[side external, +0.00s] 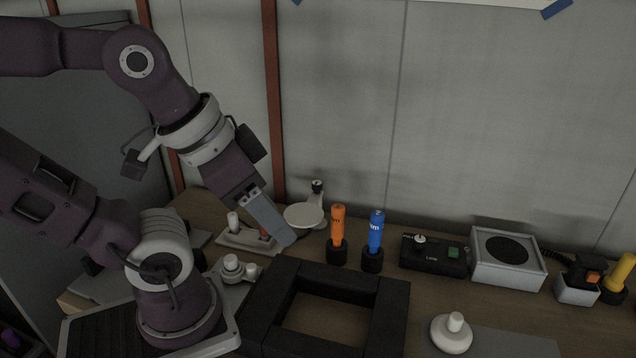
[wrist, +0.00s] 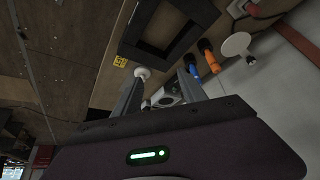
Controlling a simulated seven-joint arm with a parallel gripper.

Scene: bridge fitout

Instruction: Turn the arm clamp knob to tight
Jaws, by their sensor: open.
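My gripper (side external: 280,232) hangs pointing down and to the right, above the back of the bench near a white round disc (side external: 303,216). In the wrist view the two fingers of my gripper (wrist: 162,82) are apart with nothing held. A white upright with a dark top (side external: 318,190) stands behind the disc. A pale stepped knob (side external: 231,264) sits on a small plate beside my base, and a white round knob (side external: 455,322) stands at the front right. I cannot tell which of these is the arm clamp knob; no tight mark is readable.
A black open frame (side external: 390,305) lies mid-bench. An orange torch (side external: 338,225) and a blue torch (side external: 376,232) stand upright in black holders. Right of them are a black switch box (side external: 434,258), a white box with a dark round top (side external: 490,272) and a yellow cylinder (side external: 620,273).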

